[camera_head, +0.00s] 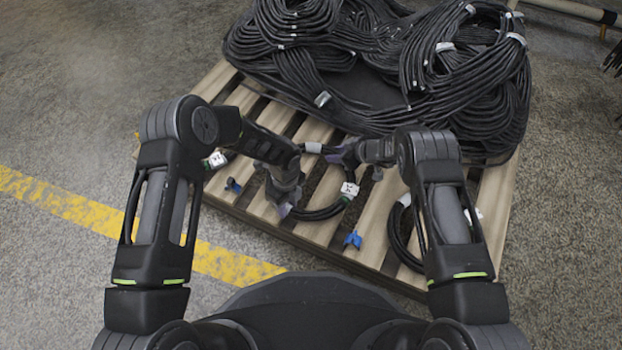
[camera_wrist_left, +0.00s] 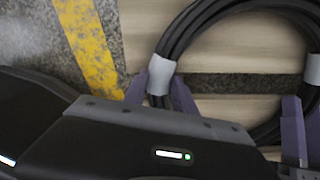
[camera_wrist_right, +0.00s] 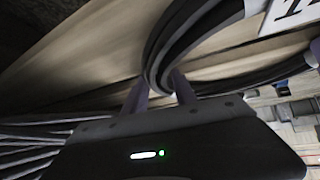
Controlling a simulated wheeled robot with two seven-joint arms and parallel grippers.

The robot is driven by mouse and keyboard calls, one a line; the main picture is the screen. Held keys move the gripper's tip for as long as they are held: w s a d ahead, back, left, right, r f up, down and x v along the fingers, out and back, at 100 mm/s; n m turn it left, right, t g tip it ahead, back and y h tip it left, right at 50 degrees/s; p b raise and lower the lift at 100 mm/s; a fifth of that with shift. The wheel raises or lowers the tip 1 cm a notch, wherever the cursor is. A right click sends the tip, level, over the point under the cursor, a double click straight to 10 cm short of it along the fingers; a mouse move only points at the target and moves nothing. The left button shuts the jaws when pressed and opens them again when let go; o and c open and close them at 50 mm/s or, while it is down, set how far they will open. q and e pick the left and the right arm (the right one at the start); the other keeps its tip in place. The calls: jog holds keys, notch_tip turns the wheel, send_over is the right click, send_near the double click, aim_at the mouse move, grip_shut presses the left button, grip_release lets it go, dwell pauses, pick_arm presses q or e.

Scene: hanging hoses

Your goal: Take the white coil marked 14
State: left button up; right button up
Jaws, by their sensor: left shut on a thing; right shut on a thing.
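A black hose coil (camera_head: 322,213) with grey bands (camera_head: 313,148) and a white tag (camera_head: 349,190) is between my two grippers. The tag's marking is too small to read in the head view, and the right wrist view shows only part of a white tag (camera_wrist_right: 291,14). My left gripper (camera_head: 284,208) is shut on the coil's near-left side; the left wrist view shows its purple fingers (camera_wrist_left: 163,92) at a grey band (camera_wrist_left: 161,72). My right gripper (camera_head: 345,154) is shut on the coil's far side, with black hose between its fingers (camera_wrist_right: 160,88). No white hose is seen.
The wooden pallet (camera_head: 340,225) carries a large black hose heap (camera_head: 390,60) at its back. Another black coil (camera_head: 400,245) lies at right, partly behind my right arm. A white tag (camera_head: 216,159) shows at left. Small blue clips (camera_head: 352,240) lie about. Yellow-striped floor (camera_head: 80,207) is clear.

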pick_arm(q)
grip_shut()
pick_arm(e)
grip_shut()
pick_arm(q)
jog(key=shift+r, duration=0.1)
pick_arm(e)
jog(key=shift+r, duration=0.1)
